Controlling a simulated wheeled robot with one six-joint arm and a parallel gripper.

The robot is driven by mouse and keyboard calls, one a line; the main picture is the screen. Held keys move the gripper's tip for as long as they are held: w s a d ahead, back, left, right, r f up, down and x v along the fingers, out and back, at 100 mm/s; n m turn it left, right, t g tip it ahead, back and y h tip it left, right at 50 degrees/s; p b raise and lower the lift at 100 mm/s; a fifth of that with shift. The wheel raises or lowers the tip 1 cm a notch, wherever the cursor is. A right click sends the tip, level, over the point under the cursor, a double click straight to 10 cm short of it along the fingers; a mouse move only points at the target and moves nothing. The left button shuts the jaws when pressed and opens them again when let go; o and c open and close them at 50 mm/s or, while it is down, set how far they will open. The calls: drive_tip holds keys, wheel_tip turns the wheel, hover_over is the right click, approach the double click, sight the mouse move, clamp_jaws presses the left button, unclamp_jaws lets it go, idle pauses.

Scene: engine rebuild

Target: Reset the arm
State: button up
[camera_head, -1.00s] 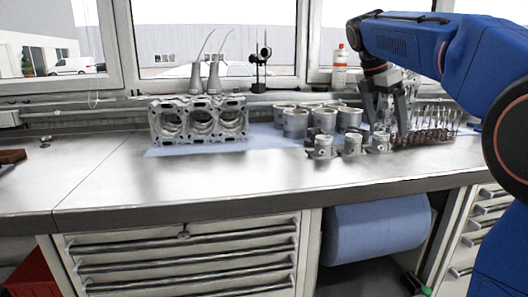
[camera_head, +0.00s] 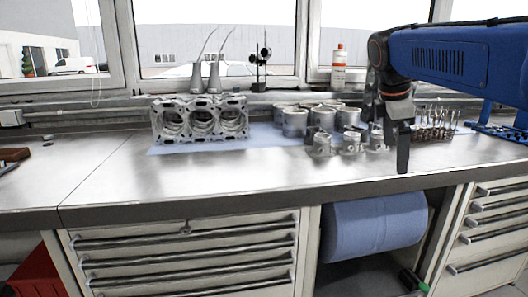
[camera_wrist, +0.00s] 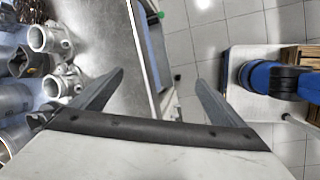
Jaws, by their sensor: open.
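My gripper (camera_head: 402,150) hangs from the blue arm over the right part of the steel bench, near its front edge, with its fingers pointing down. In the wrist view my gripper (camera_wrist: 160,82) has its two dark fingers spread wide with nothing between them.
An engine block (camera_head: 200,119) stands on a blue cloth at the left, with cylinder liners (camera_head: 295,122) further right. Several valves (camera_head: 436,125) stand at the right behind my arm. The front strip of the bench (camera_head: 220,175) is clear. A blue paper roll (camera_head: 375,227) hangs below.

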drive_tip(key=s+a+f+m+t+y, duration=0.1)
drive_tip(key=s+a+f+m, duration=0.1)
drive_tip(key=s+f+m, duration=0.6)
drive_tip(key=s+a+f+m+t+y, duration=0.1)
drive_tip(key=s+f+m, duration=0.6)
drive_tip(key=s+f, duration=1)
drive_tip(key=shift+s+a+f+m+t+y, duration=0.2)
drive_tip(key=shift+a+f+m+t+y, duration=0.15)
drive_tip(key=shift+a+y, duration=0.4)
drive_tip(key=shift+a+r, duration=0.1)
drive_tip(key=shift+a, duration=0.05)
